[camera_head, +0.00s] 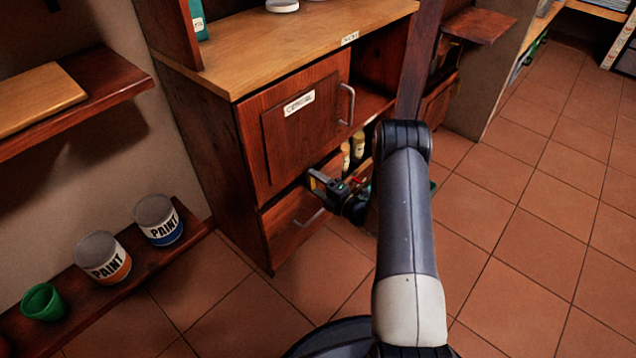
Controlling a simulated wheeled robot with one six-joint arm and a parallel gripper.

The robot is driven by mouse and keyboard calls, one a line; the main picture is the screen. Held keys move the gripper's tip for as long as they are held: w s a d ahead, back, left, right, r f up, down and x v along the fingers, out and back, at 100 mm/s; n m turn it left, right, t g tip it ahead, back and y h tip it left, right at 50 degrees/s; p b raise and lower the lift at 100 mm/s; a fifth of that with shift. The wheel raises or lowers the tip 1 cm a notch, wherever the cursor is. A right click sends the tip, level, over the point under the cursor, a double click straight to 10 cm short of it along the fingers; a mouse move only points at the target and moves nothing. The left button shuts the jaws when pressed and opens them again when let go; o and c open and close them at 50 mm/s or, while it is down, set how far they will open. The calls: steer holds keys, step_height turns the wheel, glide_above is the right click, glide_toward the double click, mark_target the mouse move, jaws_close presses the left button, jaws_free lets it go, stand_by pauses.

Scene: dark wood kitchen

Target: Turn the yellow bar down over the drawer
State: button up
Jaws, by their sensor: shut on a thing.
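The drawer (287,228) is the low wooden front under the cabinet door, with a curved metal handle (311,219). It looks closed. The yellow bar (317,181) shows only as a small yellow piece in front of the drawer's upper part, at my gripper's jaws. My gripper (325,187) reaches in from the right and is shut on the bar. Its fingers are small in this view, and they and my wrist hide part of the bar and the drawer's right side. The bar's exact tilt is hard to tell.
Above the drawer is a labelled cabinet door (303,128) with a metal handle (347,104). Bottles (346,156) stand in the open compartment behind my gripper. Two paint cans (103,257) (158,220) and a green cup (43,302) sit on a low left shelf. The tiled floor at right is clear.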

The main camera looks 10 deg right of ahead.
steer(key=shift+m, duration=0.5)
steer(key=o, duration=1)
steer(key=p+v, duration=0.3)
steer(key=v, duration=0.7)
steer(key=shift+s+d, duration=0.2)
steer(key=shift+s, duration=0.15)
steer(key=shift+a, duration=0.1)
steer(key=b+x, duration=0.3)
steer(key=x, duration=0.7)
steer(key=shift+w+a, duration=0.15)
steer(key=shift+w, duration=0.2)
